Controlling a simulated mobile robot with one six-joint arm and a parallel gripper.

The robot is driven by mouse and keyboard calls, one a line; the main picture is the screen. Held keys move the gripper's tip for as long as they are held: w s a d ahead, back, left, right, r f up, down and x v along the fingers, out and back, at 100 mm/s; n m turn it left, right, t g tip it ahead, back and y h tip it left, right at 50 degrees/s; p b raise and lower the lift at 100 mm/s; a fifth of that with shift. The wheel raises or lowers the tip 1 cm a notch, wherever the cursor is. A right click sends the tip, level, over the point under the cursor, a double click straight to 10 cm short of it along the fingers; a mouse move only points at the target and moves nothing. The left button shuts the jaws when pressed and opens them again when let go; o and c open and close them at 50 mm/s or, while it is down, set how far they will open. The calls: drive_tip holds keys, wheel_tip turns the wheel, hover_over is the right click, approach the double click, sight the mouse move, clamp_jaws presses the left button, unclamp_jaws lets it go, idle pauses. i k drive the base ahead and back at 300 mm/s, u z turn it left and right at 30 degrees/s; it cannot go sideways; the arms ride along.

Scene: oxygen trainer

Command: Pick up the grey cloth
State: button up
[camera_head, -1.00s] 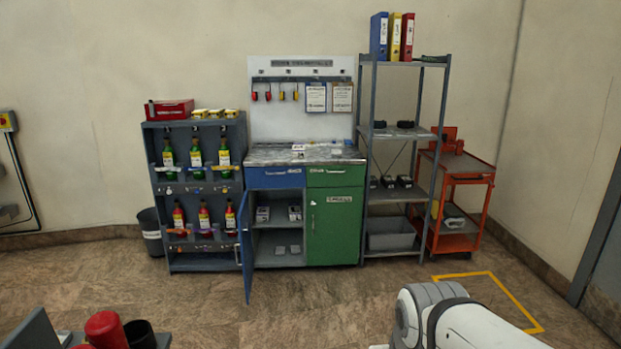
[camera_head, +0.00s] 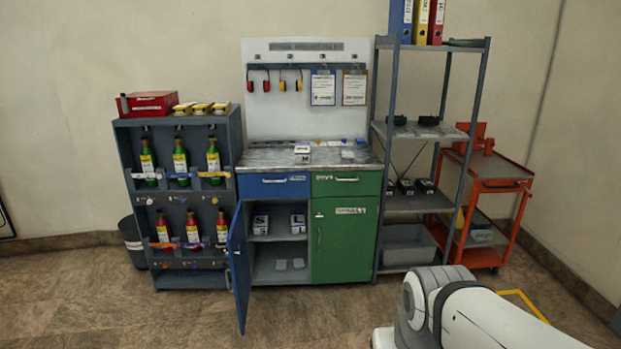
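I cannot single out the grey cloth with certainty. A small flat pale-grey piece (camera_head: 348,154) lies on the right part of the grey worktop (camera_head: 260,160). Two small grey flat items (camera_head: 290,264) lie on the floor of the open cabinet. A greyish item (camera_head: 480,236) sits on the lower shelf of the orange trolley (camera_head: 508,186), partly hidden by its post. All are too small to tell whether they are cloth. Part of my white arm shows at the lower right, but my gripper is out of view.
The blue cabinet door (camera_head: 239,268) stands open into the room; the green door (camera_head: 340,240) is shut. A bottle rack (camera_head: 120,150) and a bin (camera_head: 130,243) stand left. A tall grey shelf (camera_head: 405,205) stands between the bench and trolley. The floor in front is clear.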

sight(347, 155)
drive_tip(key=u, duration=0.05)
drive_tip(key=i, duration=3.95)
drive_tip(key=z, duration=0.55)
